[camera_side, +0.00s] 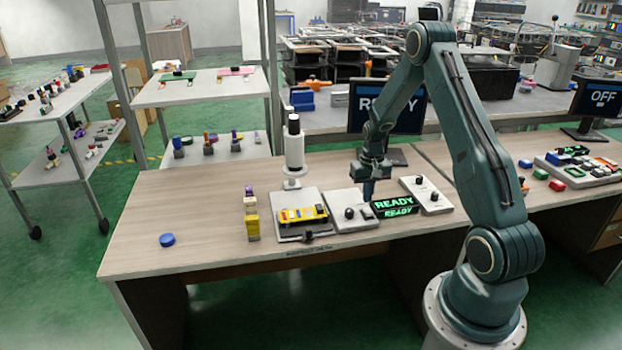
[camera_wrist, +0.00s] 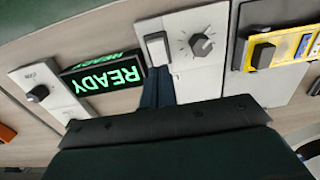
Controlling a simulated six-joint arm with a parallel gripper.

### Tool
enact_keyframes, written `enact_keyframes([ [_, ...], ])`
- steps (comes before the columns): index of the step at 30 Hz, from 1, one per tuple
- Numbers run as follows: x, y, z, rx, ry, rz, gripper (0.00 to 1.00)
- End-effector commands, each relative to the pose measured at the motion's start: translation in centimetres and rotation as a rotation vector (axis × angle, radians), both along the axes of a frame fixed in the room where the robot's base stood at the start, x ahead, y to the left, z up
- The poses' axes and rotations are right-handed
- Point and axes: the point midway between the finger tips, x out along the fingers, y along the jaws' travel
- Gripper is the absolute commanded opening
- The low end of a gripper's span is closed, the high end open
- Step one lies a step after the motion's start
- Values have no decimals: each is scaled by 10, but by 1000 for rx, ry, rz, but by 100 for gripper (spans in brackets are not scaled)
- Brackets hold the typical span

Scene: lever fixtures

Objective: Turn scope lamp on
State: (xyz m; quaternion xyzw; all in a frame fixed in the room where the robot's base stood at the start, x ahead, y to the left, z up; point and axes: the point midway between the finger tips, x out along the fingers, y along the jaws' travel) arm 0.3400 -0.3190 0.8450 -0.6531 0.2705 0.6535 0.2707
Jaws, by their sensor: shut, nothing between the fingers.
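A white upright instrument with a black top, which looks like the scope (camera_side: 294,150), stands on the bench behind a base plate with a yellow block. To its right is a pale control box (camera_side: 341,224), with a white rocker switch (camera_wrist: 157,48) and a dark round knob (camera_wrist: 201,45) in the wrist view. My gripper (camera_side: 369,195) is shut and empty, pointing down at this box. In the wrist view its fingertips (camera_wrist: 157,72) meet the rocker's near end in the picture; I cannot tell whether they touch. Whether the lamp is lit cannot be made out.
A green READY sign (camera_side: 395,206) stands close beside my gripper. Another pale box with knobs (camera_side: 434,200) is to its right. The yellow block (camera_side: 303,215) and a small stack (camera_side: 251,222) are left. A blue disc (camera_side: 167,240) lies on the clear left bench.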

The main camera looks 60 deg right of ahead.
Motion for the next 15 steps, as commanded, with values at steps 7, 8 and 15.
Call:
enact_keyframes([
  [7,0,0,15,-1,-1,0,0],
  [8,0,0,16,-1,-1,0,0],
  [15,0,0,30,-1,-1,0,0],
])
